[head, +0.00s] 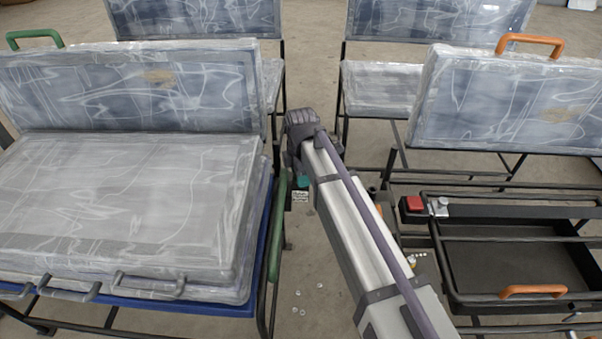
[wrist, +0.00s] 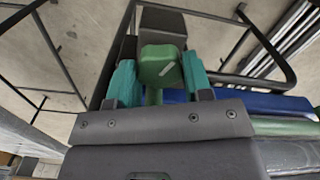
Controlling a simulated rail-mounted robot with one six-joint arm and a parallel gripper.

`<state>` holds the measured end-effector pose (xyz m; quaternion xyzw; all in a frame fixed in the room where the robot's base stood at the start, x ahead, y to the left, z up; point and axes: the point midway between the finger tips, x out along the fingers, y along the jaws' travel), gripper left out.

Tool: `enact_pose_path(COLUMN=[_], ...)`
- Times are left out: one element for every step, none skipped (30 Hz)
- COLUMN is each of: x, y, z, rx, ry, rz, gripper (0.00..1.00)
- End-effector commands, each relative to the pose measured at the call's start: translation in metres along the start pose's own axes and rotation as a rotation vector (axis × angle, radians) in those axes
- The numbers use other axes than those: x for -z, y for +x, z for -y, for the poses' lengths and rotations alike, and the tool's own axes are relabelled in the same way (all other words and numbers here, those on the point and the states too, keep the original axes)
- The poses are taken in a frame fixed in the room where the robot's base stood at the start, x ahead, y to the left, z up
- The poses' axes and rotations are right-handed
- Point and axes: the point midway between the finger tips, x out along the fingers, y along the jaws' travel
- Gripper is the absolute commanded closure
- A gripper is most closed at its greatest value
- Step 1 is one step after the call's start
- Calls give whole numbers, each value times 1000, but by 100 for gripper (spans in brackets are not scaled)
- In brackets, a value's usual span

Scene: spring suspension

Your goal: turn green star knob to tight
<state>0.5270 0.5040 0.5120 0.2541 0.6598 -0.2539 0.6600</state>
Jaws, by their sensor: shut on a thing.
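The green knob (wrist: 158,64) shows in the middle of the wrist view, with a pale slanted mark on its face. My gripper (wrist: 160,82) has its two teal fingers on either side of the knob and is shut on it. A dark block (wrist: 163,20) is just beyond the knob. In the head view my gripper (head: 303,181) is low beside the left seat's frame, mostly behind my arm. The knob cannot be made out in that view, and its tight setting cannot be read.
The left seat has a wrapped cushion (head: 125,205), a blue base (head: 262,215) and a green armrest (head: 278,228) close to my gripper. A small label (head: 300,196) is just below the gripper. On the right stand an open black tray frame (head: 520,270) and a red buckle (head: 413,204).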

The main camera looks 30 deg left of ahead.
Motion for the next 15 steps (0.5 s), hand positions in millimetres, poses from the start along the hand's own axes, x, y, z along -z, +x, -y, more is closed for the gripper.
enact_pose_path(x=[0,0,0,0,0,0,0,0,0,0,0,0,0,0,0], y=[0,0,0,0,0,0,0,0,0,0,0,0,0,0,0], z=[0,0,0,0,0,0,0,0,0,0,0,0,0,0,0], rx=[0,0,0,0,0,0,0,0,1,1,1,1,1,1,1], ry=[40,69,107,136,164,203,231,260,297,325,353,389,415,441,474], rz=[0,0,0,0,0,0,0,0,0,0,0,0,0,0,0], gripper=[78,78,78,78,78,78,78,78,78,78,78,78,78,78,78])
